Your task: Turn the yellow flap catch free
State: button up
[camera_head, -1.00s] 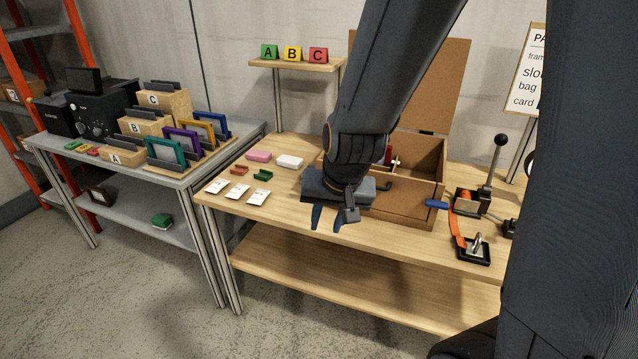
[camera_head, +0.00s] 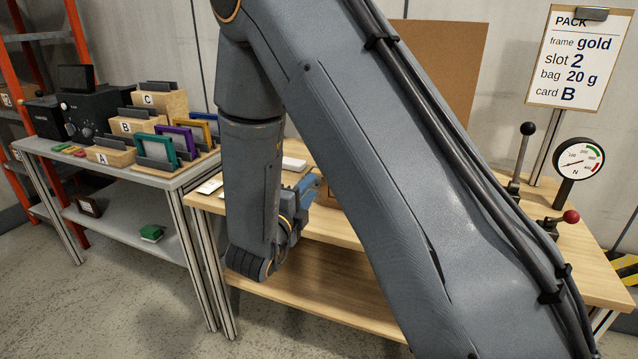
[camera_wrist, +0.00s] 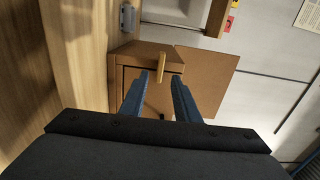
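The yellow flap catch (camera_wrist: 161,58) shows in the wrist view as a small bar at the edge of the brown box (camera_wrist: 150,49). It is hidden behind my arm in the head view. My gripper (camera_wrist: 161,77) is open, its two blue fingers apart and pointing at the box. The catch appears just beyond the fingertips, roughly between them; I cannot tell the gap in depth. Nothing is seen held. In the head view my gripper (camera_head: 308,187) is side-on by the box's left end. The raised lid (camera_head: 437,70) shows above my arm.
Levers, one with a red knob (camera_head: 571,216), and a gauge (camera_head: 578,165) stand at the bench's right. A card (camera_head: 578,60) reads gold, slot 2, 20 g, B. The grey table (camera_head: 110,165) at left holds frames and lettered blocks. My arm hides much of the bench.

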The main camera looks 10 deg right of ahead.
jog(key=x, duration=0.7)
jog(key=shift+p, duration=0.4)
jog(key=shift+w+d, duration=0.1)
grip_shut()
